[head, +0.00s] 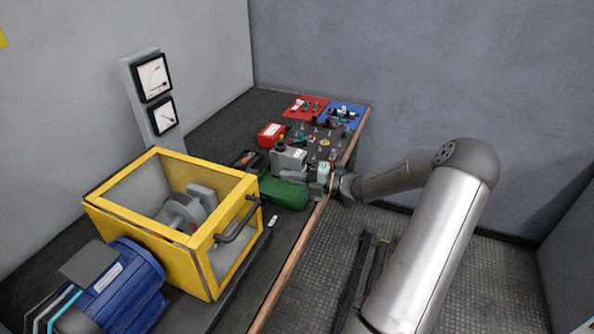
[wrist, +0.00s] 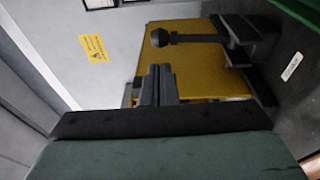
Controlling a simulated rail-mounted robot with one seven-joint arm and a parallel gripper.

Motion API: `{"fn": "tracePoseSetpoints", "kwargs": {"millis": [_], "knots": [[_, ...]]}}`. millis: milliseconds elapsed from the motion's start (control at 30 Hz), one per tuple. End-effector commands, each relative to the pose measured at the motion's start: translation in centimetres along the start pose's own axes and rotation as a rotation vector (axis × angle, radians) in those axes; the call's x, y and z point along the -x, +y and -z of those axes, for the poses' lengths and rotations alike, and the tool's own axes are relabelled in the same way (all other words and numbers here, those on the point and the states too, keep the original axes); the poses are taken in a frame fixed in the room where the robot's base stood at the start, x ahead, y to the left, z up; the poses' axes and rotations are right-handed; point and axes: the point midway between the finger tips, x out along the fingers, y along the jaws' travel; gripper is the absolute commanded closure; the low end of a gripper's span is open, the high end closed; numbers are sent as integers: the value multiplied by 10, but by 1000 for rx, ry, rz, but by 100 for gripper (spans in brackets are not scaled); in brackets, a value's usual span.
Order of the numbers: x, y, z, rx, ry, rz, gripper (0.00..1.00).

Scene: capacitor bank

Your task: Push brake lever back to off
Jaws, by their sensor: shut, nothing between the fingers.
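The brake lever (wrist: 200,38) shows in the wrist view as a black rod with a round black knob (wrist: 160,38). It runs from a dark bracket (wrist: 250,40) at the upper right. My gripper (wrist: 158,68) is shut and empty. In the wrist view its fingertips lie just below the knob, with a visible gap in the picture; the depth between them is hard to judge.
A yellow guard frame (head: 210,242) stands left of my gripper and behind the lever in the wrist view (wrist: 190,70). A green block (head: 283,190), a grey box (head: 288,161) and a red box (head: 271,135) crowd the bench. A blue motor (head: 120,285) sits front left.

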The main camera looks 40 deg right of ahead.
Motion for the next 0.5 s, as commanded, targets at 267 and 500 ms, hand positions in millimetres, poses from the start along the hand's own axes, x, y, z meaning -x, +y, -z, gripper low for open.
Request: {"fn": "tracePoseSetpoints", "kwargs": {"millis": [267, 500], "knots": [[-61, 2, 1, -3, 3, -2, 100], [-91, 1, 0, -1, -1, -1, 100]]}}
